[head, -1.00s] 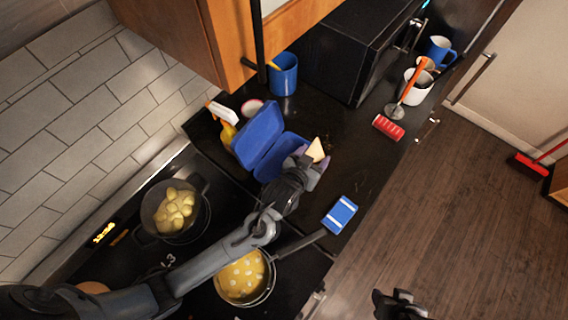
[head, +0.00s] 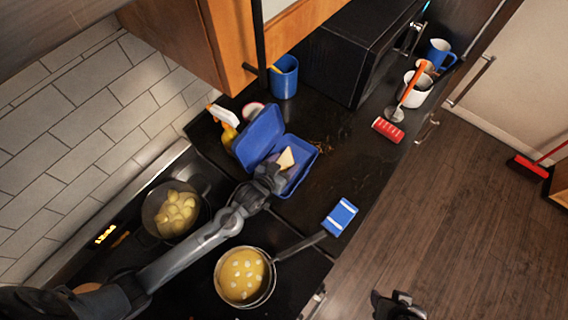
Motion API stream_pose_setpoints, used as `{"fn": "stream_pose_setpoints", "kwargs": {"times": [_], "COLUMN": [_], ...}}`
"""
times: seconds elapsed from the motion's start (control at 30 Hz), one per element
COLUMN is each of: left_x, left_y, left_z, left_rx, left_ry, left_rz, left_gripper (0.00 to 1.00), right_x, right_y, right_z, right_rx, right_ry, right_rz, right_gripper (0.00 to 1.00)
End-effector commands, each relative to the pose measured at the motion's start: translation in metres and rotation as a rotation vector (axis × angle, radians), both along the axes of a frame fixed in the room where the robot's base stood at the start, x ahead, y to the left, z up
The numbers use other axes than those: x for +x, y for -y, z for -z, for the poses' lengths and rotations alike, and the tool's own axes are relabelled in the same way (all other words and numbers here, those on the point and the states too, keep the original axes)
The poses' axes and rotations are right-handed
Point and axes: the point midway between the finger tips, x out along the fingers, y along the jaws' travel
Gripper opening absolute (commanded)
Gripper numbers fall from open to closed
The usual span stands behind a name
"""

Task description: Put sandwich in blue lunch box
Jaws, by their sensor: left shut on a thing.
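The blue lunch box (head: 262,131) stands open on the dark counter, its lid raised at the left and its tray to the right. The sandwich (head: 286,158), a pale wedge, shows over the tray. My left gripper (head: 277,172) is shut on the sandwich, over the near side of the tray; its fingertips are partly hidden. I cannot tell whether the sandwich touches the tray floor. My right gripper (head: 398,305) is at the bottom edge, over the floor, away from the lunch box; its fingers are too unclear to judge.
A pot of potatoes (head: 172,212) and a saucepan (head: 244,277) sit on the stove, near my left arm. A spray bottle (head: 226,128) and blue cup (head: 284,78) stand behind the box. A blue-and-white packet (head: 340,216) and red item (head: 387,130) lie to the right.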

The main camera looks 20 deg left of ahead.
Motion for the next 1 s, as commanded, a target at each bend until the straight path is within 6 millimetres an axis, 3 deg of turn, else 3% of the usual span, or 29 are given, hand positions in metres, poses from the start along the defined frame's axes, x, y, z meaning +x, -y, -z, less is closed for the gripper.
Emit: {"fn": "stream_pose_setpoints", "kwargs": {"times": [0.47, 0.5, 0.63, 1.0], "left_x": [0.0002, 0.0002, 0.0001, 0.0001], "left_y": [0.0005, 0.0005, 0.0004, 0.0002], "left_z": [0.0069, 0.0060, 0.0059, 0.0025], "left_rx": [0.000, 0.000, 0.001, 0.001], "left_ry": [0.000, 0.001, 0.000, 0.001], "left_rz": [0.000, 0.000, 0.000, 0.000], "left_gripper": [0.58, 0.72, 0.91, 0.91], "right_x": [-0.0004, -0.0003, -0.0003, -0.0002], "right_y": [0.0020, 0.0020, 0.0019, 0.0001], "right_z": [0.0021, 0.0015, 0.0015, 0.0000], "right_rx": [-0.008, -0.008, -0.008, 0.000], "right_ry": [-0.001, -0.001, -0.001, -0.001], "right_rz": [-0.006, -0.006, -0.005, 0.000], "right_gripper": [0.52, 0.52, 0.52, 0.52]}}
